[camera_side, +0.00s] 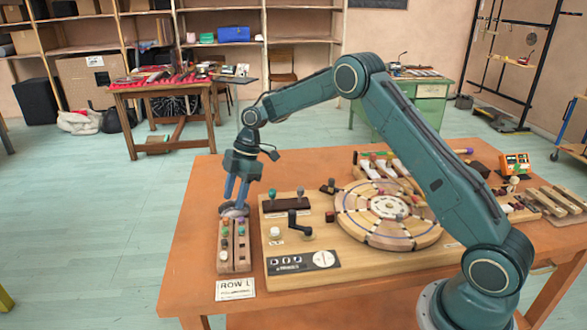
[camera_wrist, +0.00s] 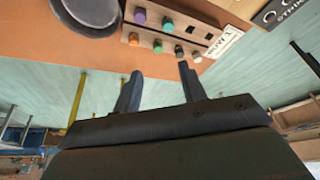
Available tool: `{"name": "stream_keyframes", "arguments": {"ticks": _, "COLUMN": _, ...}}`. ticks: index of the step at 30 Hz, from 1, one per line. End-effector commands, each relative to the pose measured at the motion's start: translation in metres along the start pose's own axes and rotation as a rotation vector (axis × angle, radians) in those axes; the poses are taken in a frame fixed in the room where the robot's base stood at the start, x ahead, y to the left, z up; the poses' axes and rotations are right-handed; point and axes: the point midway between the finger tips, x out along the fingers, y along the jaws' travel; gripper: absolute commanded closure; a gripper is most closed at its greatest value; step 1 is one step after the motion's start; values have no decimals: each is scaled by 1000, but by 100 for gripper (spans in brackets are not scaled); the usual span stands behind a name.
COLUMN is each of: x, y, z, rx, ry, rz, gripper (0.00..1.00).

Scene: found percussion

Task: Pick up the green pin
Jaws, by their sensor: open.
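A green pin (camera_wrist: 157,46) stands in a wooden pin block (camera_wrist: 126,28) in the wrist view, with an orange pin (camera_wrist: 133,39) and a dark pin (camera_wrist: 179,51) beside it in the same row. A teal-green pin (camera_wrist: 168,24) stands in the other row, near a purple pin (camera_wrist: 140,15). In the side view the green pin (camera_side: 224,233) is small in the block (camera_side: 234,262). My gripper (camera_side: 236,200) is open and points down just above the grey bowl, behind the block. Its two fingers also show in the wrist view (camera_wrist: 160,71), apart and empty.
The grey bowl (camera_wrist: 88,14) adjoins the block's far end. A wooden board (camera_side: 330,260) with levers and a round dial (camera_side: 388,214) lies to the right. A ROW L card (camera_side: 235,289) lies in front. Orange tabletop (camera_side: 195,235) is clear to the left.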

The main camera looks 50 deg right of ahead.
Motion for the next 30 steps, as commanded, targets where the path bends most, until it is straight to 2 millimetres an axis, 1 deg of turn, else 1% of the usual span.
{"name": "stream_keyframes", "arguments": {"ticks": 1, "x": 9, "y": -1, "z": 0, "rx": 1, "ry": 0, "rz": -3, "gripper": 59}}
{"name": "stream_keyframes", "arguments": {"ticks": 6, "x": 31, "y": 0, "z": 0, "rx": 0, "ry": 0, "rz": -2, "gripper": 59}}
{"name": "stream_keyframes", "arguments": {"ticks": 10, "x": 40, "y": 0, "z": 0, "rx": 1, "ry": 0, "rz": 1, "gripper": 59}}
{"name": "stream_keyframes", "arguments": {"ticks": 20, "x": 45, "y": 0, "z": 0, "rx": 1, "ry": -1, "rz": 0, "gripper": 59}}
{"name": "stream_keyframes", "arguments": {"ticks": 23, "x": 52, "y": 1, "z": 0, "rx": 1, "ry": -1, "rz": -1, "gripper": 59}}
{"name": "stream_keyframes", "arguments": {"ticks": 30, "x": 80, "y": 3, "z": 0, "rx": 0, "ry": -1, "rz": -2, "gripper": 59}}
